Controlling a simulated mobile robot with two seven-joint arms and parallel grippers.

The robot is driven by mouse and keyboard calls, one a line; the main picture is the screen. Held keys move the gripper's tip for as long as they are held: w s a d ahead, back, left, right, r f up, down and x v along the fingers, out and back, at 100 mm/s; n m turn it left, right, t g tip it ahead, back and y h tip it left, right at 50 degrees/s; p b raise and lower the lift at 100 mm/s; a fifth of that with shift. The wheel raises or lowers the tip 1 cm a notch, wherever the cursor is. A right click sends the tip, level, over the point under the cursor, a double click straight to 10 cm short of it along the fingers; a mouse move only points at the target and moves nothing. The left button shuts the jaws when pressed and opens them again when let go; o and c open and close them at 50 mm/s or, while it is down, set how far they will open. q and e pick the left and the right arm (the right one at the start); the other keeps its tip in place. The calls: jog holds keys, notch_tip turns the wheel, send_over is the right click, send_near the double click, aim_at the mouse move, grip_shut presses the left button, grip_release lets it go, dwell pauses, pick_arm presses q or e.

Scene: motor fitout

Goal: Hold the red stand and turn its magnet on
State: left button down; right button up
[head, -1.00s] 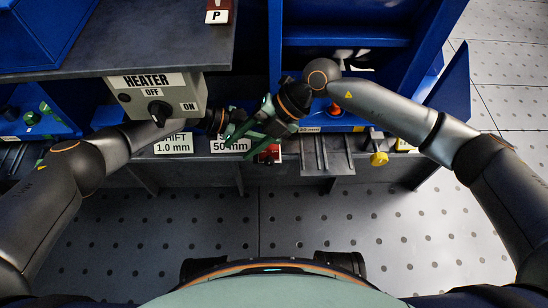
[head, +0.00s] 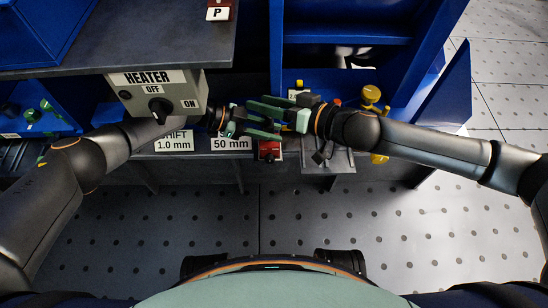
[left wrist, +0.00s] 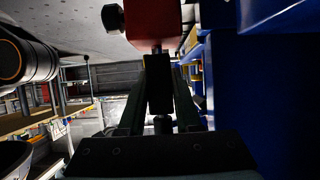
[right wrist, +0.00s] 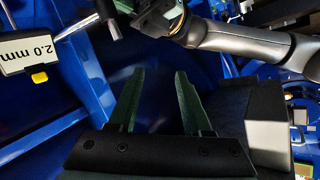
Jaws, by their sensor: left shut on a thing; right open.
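The red stand's base (head: 268,150) sits at the front edge of the bench, just right of the 50 mm label. In the left wrist view its red block (left wrist: 155,22) has a black knob (left wrist: 113,18) on its side. My left gripper (head: 240,122) is shut on the stand's black post (left wrist: 160,85), below the red block in that view. My right gripper (head: 258,112) is open and empty, pointing left just above the stand and close to my left gripper. In the right wrist view its fingers (right wrist: 159,78) have nothing between them.
A HEATER box (head: 155,95) with a dial stands above my left forearm. Labels reading 1.0 mm (head: 173,142) and 50 mm (head: 231,142) line the bench front. Yellow knobs (head: 371,94) stand at right in the blue shelving. A 2.0 mm label (right wrist: 28,50) shows in the right wrist view.

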jog(key=s+d+f+m+h, duration=0.2)
jog(key=d+f+m+h, duration=0.15)
jog(key=f, duration=0.25)
jog(key=m+g+h, duration=0.2)
jog(key=m+g, duration=0.1)
jog(key=m, duration=0.1)
send_near(273, 160)
jog(key=x, duration=0.9)
jog(key=shift+w+a+f, duration=0.1)
jog(key=shift+f, duration=0.05)
jog(key=shift+c, duration=0.2)
grip_shut()
